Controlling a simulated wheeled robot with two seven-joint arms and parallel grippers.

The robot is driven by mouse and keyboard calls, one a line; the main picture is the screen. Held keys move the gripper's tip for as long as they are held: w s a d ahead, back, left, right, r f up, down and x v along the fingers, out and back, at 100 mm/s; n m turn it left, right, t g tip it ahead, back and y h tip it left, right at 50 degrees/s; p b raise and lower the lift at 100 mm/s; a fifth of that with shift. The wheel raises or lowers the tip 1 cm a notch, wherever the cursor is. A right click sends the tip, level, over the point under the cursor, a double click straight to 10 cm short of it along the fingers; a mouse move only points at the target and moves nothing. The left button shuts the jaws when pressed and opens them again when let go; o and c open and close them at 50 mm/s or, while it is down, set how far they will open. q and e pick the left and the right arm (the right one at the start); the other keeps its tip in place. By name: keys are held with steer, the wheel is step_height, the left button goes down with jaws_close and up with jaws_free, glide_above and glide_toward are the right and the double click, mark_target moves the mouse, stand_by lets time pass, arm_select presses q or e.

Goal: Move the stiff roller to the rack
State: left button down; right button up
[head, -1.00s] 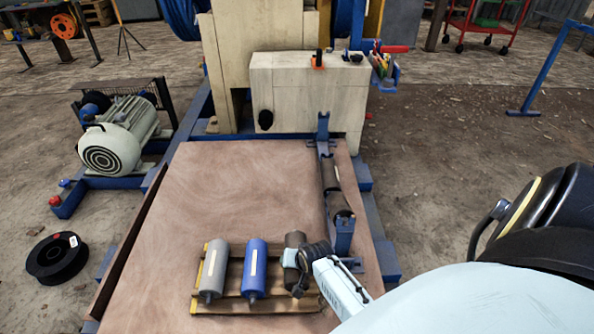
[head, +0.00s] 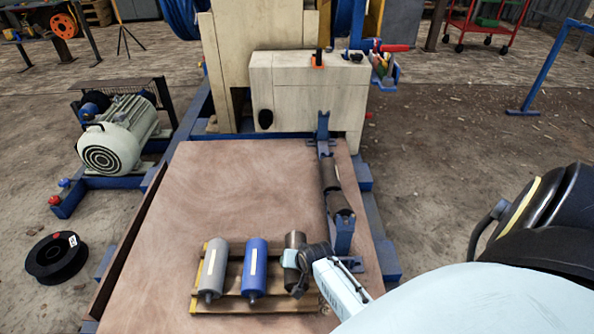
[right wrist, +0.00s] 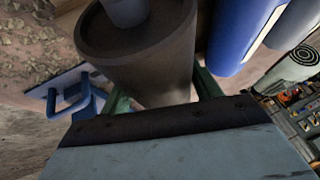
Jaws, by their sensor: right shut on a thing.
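A dark grey-brown roller (head: 295,240) is at the right end of a low wooden rack (head: 225,306) on the brown board. A light grey roller (head: 214,270) and a blue roller (head: 254,268) lie on the same rack to its left. Which of them is stiff does not show. My right gripper (head: 301,262) is shut on the dark roller. In the right wrist view the dark roller (right wrist: 150,55) fills the space between the green fingers. Whether it touches the rack is hard to tell. My left gripper is not in view.
A narrow blue frame (head: 343,238) holding dark rollers (head: 332,175) runs up the board's right side, close to my right arm. A pale machine housing (head: 310,95) stands behind. The middle of the board is clear. A motor (head: 118,140) is at the left.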

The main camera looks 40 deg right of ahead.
steer(key=shift+w+r+p, duration=0.1)
steer(key=shift+r+p, duration=0.05)
steer(key=shift+p, duration=0.6)
stand_by(1.2)
steer(key=shift+f+b, duration=1.1)
steer(key=shift+f, duration=0.5)
